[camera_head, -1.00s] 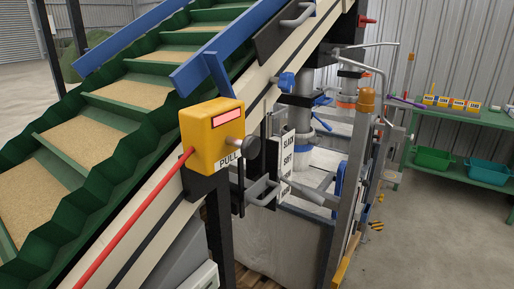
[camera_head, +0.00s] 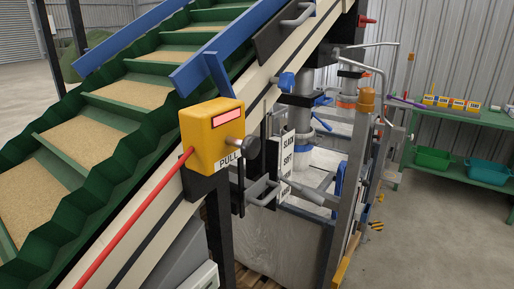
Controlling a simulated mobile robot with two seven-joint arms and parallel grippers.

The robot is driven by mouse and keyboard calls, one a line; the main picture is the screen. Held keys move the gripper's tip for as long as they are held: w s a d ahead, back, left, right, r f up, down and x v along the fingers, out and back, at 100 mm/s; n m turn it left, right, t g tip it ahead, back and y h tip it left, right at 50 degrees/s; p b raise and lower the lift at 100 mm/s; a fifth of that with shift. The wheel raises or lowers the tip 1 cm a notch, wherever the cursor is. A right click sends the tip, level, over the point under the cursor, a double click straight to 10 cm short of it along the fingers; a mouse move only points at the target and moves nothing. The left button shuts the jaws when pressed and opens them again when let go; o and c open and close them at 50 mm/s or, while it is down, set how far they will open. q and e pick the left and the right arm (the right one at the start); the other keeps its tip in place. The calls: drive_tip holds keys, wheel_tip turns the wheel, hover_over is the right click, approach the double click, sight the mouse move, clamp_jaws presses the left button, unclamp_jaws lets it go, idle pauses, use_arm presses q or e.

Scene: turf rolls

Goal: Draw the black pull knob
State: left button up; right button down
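The black pull knob (camera_head: 252,146) sits at the end of a short grey shaft. The shaft sticks out of the right side of a yellow box (camera_head: 207,150). The box has a lit pinkish-red window (camera_head: 228,116) on its front and a label reading "PULL" (camera_head: 229,162) beneath the shaft. A red cord (camera_head: 135,217) runs from the box's left side down to the lower left. Neither of my grippers shows in the head view, so nothing of mine is seen at the knob.
The box is mounted on the cream side rail (camera_head: 160,201) of a sloping green conveyor (camera_head: 130,95). Grey handles (camera_head: 262,191) and a white label plate (camera_head: 286,160) stand close below and right of the knob. A green bench (camera_head: 460,117) is at the right, with open floor before it.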

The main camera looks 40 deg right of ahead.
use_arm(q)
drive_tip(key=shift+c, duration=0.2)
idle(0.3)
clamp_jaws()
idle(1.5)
